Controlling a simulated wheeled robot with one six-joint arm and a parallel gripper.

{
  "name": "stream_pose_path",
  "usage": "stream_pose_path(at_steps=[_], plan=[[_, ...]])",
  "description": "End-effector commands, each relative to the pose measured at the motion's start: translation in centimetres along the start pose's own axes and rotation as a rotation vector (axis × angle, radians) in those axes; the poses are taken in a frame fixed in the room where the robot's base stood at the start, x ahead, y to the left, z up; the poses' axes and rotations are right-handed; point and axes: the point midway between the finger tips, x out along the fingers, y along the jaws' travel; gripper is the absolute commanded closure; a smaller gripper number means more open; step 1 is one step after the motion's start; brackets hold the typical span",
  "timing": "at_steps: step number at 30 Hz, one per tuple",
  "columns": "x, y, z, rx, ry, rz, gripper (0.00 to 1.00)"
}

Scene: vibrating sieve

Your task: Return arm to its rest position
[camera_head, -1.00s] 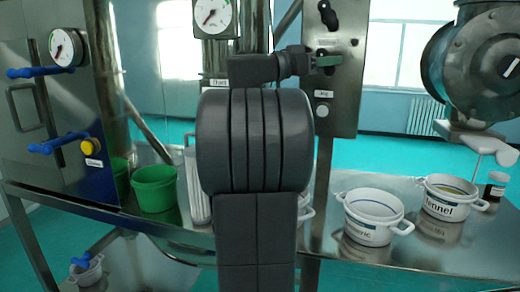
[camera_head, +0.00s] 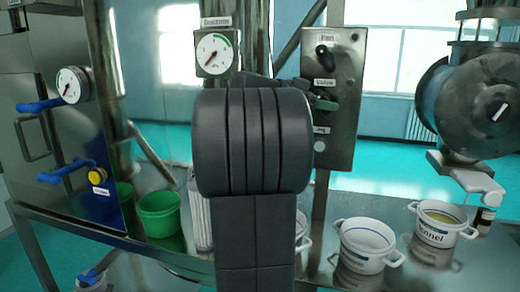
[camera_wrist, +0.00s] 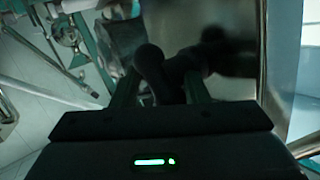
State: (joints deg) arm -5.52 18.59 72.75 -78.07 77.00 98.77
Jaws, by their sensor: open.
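My gripper (camera_wrist: 160,88) shows in the wrist view with its two dark fingers apart. A dark rounded knob (camera_wrist: 150,65) shows between and just beyond the fingertips; whether they touch it I cannot tell. In the head view my own grey arm fills the middle and hides most of the gripper. The wrist end runs behind the arm toward the steel control panel (camera_head: 342,55), beside its valve control, where the fingers are hard to make out. The panel has a black knob (camera_head: 323,52) near its top.
Left are a steel cabinet with blue handles (camera_head: 42,105) and a pressure gauge (camera_head: 215,52). A green bucket (camera_head: 159,213), white pots (camera_head: 366,245) and a labelled fennel pot (camera_head: 440,222) stand on the steel table. A round machine housing (camera_head: 490,105) is at right.

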Motion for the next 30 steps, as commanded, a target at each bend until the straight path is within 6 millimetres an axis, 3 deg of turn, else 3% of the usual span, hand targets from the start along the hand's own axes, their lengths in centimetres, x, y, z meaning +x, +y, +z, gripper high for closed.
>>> stream_pose_path(at_steps=[19,30], plan=[[0.0,0.0,-0.3,0.116,-0.174,0.008,0.59],[-1.2,0.1,-0.3,0.116,-0.172,0.007,0.59]])
